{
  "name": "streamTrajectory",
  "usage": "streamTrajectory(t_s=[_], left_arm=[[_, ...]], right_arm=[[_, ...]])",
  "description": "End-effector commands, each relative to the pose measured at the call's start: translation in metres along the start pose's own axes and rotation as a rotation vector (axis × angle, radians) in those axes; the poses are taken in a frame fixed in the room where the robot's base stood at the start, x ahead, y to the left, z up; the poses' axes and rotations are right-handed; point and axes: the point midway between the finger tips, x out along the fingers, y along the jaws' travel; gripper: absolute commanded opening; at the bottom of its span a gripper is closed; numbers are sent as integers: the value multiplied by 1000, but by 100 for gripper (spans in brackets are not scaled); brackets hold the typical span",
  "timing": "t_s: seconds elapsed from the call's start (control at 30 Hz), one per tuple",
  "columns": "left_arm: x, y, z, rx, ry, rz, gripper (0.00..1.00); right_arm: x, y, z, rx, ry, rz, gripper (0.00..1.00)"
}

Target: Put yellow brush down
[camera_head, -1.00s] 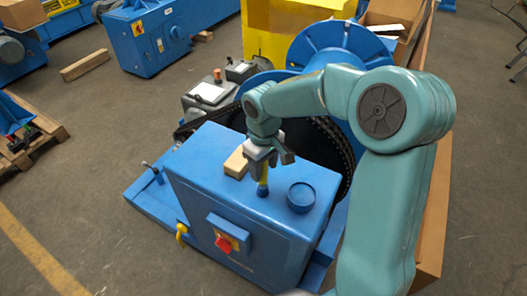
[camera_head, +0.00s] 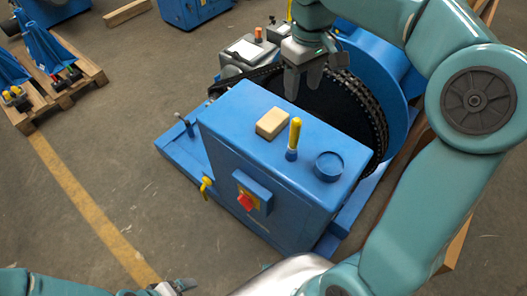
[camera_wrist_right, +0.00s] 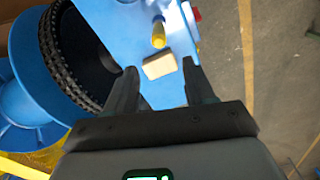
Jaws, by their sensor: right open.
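The yellow brush (camera_head: 295,134) stands upright, blue end down, on top of the blue cabinet (camera_head: 245,120). It also shows in the right wrist view (camera_wrist_right: 158,37), beyond the fingertips. My right gripper (camera_head: 302,90) is open and empty. It hangs behind and above the brush, in front of the dark chain wheel, apart from the brush. In the right wrist view its two fingers (camera_wrist_right: 160,70) are spread with nothing between them. My left gripper (camera_head: 177,287) shows only in part at the bottom edge, and its jaw state is unclear.
A beige block (camera_head: 272,123) lies left of the brush on the cabinet top. A round blue cup-like part (camera_head: 328,165) is to its right. The chain wheel (camera_head: 345,110) stands behind. A red switch (camera_head: 245,200) is on the cabinet front.

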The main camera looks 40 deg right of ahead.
Motion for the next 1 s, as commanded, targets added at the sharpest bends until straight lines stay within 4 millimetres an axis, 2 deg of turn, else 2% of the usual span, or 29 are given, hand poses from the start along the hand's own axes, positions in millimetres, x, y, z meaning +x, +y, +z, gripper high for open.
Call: streamTrajectory(t_s=[0.07, 0.13, 0.17, 0.27, 0.3, 0.37, 0.4, 0.47, 0.5, 0.53, 0.6, 0.73, 0.83, 1.0], left_arm=[[0, 0, 0, 0, 0, 0, 94], [0, 0, 0, 0, 0, 0, 94], [0, 0, 0, 0, 0, 0, 94], [0, 0, 0, 0, 0, 0, 94], [0, 0, 0, 0, 0, 0, 94], [0, 0, 0, 0, 0, 0, 94], [0, 0, 0, 0, 0, 0, 94], [0, 0, 0, 0, 0, 0, 94], [0, 0, 0, 0, 0, 0, 94], [0, 0, 0, 0, 0, 0, 94], [0, 0, 0, 0, 0, 0, 94], [0, 0, 0, 0, 0, 0, 94], [0, 0, 0, 0, 0, 0, 94], [0, 0, 0, 0, 0, 0, 94]], right_arm=[[18, -7, -8, -13, -4, -12, 54], [54, -22, -21, -34, -6, -41, 54], [76, -32, -28, -45, -5, -58, 54], [168, -78, -40, -68, -1, -146, 54], [205, -99, -37, -64, 2, -184, 54], [255, -128, -27, -45, 7, -237, 54], [284, -146, -15, -26, 8, -268, 54], [324, -171, 8, 12, 6, -307, 54], [346, -185, 26, 41, 5, -326, 54], [359, -194, 40, 63, 2, -337, 54], [382, -210, 70, 110, 1, -350, 54], [403, -224, 108, 170, 2, -351, 54], [408, -227, 121, 192, 6, -347, 54], [408, -227, 122, 197, 12, -346, 54]])
